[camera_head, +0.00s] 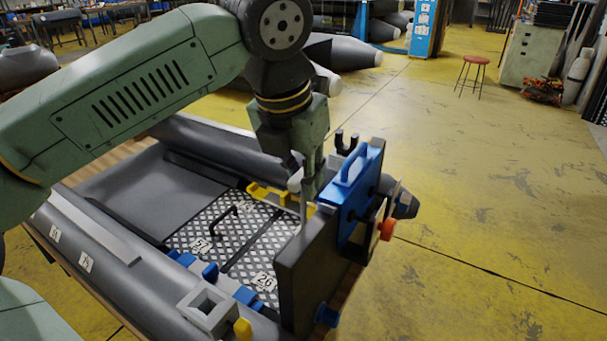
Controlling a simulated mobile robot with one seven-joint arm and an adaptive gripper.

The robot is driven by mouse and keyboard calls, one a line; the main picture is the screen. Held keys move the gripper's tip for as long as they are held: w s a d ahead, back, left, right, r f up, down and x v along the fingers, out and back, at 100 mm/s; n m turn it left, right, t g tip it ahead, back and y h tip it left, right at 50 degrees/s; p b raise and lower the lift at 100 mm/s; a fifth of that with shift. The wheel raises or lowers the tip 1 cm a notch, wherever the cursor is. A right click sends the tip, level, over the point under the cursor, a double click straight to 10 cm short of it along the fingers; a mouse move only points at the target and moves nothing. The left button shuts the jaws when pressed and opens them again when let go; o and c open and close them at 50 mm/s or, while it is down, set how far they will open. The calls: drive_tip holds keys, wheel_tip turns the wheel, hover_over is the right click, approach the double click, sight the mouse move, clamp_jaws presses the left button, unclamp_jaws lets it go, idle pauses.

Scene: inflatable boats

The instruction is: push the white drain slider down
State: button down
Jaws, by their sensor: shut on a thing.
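My gripper (305,185) points down over the inner side of the boat's dark transom (308,272). Its fingers are shut at a small white piece (295,182), which looks like the white drain slider. The fingers and the gripper body hide part of this piece, so its exact height on the transom is hard to tell. A pale upright strip (303,212) shows just below, close to the transom's top edge. The grey inflatable boat (130,252) lies under my arm.
A blue panel with a handle (350,190) and an orange knob (387,229) sit on the transom. A yellow part (268,195) lies beside the gripper. A black handle (222,222) rises from the chequered floor plate. Yellow floor at right is clear, with a red stool (475,62) farther back.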

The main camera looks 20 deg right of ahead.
sight(304, 202)
drive_tip(key=shift+f, duration=0.2)
drive_tip(key=shift+f+b, duration=2.1)
drive_tip(key=shift+f, duration=0.25)
drive_tip(key=c, duration=1.4)
unclamp_jaws()
drive_tip(key=shift+r, duration=0.15)
drive_tip(key=shift+c, duration=0.2)
wheel_tip(304, 202, up, 7)
drive_tip(key=p, duration=0.5)
